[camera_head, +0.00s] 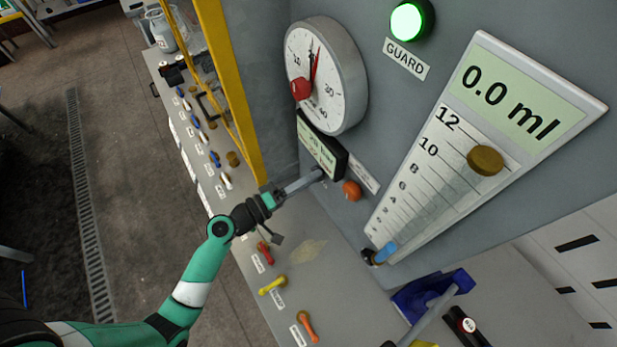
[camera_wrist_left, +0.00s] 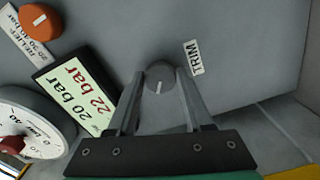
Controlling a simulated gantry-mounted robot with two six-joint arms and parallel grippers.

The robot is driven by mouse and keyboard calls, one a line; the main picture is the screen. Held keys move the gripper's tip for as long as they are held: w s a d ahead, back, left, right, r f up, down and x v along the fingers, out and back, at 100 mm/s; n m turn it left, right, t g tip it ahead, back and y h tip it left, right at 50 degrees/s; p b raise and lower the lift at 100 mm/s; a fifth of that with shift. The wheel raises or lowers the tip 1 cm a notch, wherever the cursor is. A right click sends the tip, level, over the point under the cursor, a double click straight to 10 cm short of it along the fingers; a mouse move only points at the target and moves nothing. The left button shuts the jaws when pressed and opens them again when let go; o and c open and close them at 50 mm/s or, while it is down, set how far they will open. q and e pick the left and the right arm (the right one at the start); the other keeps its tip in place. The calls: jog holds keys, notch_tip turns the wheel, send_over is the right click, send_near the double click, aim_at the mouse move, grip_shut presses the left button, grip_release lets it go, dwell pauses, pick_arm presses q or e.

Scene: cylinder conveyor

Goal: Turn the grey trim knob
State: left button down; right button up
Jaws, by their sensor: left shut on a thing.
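The grey trim knob (camera_wrist_left: 159,76) sits on the grey panel beside the TRIM label (camera_wrist_left: 194,58) in the left wrist view. A short pale mark shows on its face. My left gripper (camera_wrist_left: 160,84) is shut on the knob, with one finger on each side. In the head view my left gripper (camera_head: 316,176) reaches the panel just below the dark display, and the knob is hardly visible there. The display (camera_wrist_left: 75,98) reads 20 bar and, in red, 22 bar. My right gripper is not in view.
A round dial gauge (camera_head: 340,75) with a red needle is above the display. An orange knob (camera_head: 352,190) is close to my left gripper's right. A yellow post (camera_head: 228,85) stands left of it. A green GUARD lamp (camera_head: 407,22) is lit. Coloured handles line the bench below.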

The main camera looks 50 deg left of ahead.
pick_arm(q)
jog(key=shift+n, duration=0.3)
jog(key=shift+c, duration=1.5)
grip_release()
